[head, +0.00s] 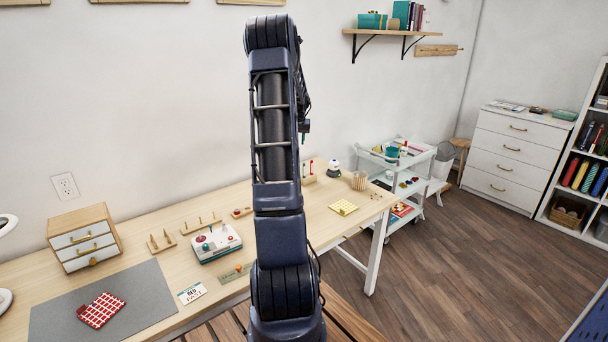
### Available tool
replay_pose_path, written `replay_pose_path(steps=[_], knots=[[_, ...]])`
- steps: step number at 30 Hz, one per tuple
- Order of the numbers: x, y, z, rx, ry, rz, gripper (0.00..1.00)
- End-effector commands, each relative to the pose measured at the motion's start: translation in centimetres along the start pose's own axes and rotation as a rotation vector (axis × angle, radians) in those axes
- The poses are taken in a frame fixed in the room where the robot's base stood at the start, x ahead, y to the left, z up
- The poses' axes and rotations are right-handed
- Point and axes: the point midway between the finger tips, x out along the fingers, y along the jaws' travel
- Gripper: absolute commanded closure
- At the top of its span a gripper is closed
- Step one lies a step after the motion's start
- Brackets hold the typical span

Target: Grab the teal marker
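I cannot make out a teal marker for certain at this size. Small teal things show in several places: a teal cup (392,152) on the white cart and a teal item (565,115) on the white dresser. My arm stands upright in the middle of the view and folds over at the top. My gripper is mostly or wholly hidden behind it; only a small dark part shows at the arm's right side. Whether it is open or shut does not show. My arm also hides part of the table behind it.
A long wooden table (335,222) carries a small drawer box (84,238), a grey mat (142,302), a red-checked cloth (101,310), a control box (216,243) and a yellow patterned square (344,207). A white cart (381,167) stands beyond its right end. Wooden floor (440,270) is clear at right.

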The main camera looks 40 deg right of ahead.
Motion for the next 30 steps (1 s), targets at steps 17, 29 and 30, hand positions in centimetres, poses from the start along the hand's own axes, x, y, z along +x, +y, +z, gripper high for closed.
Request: replay_pose_path(steps=[17,29,30], knots=[[15.3,4.0,-6.3,0.050,0.035,0.071,0.60],[18.9,4.4,-6.6,0.051,0.036,0.073,0.60],[19.6,4.4,-6.6,0.051,0.035,0.073,0.60]])
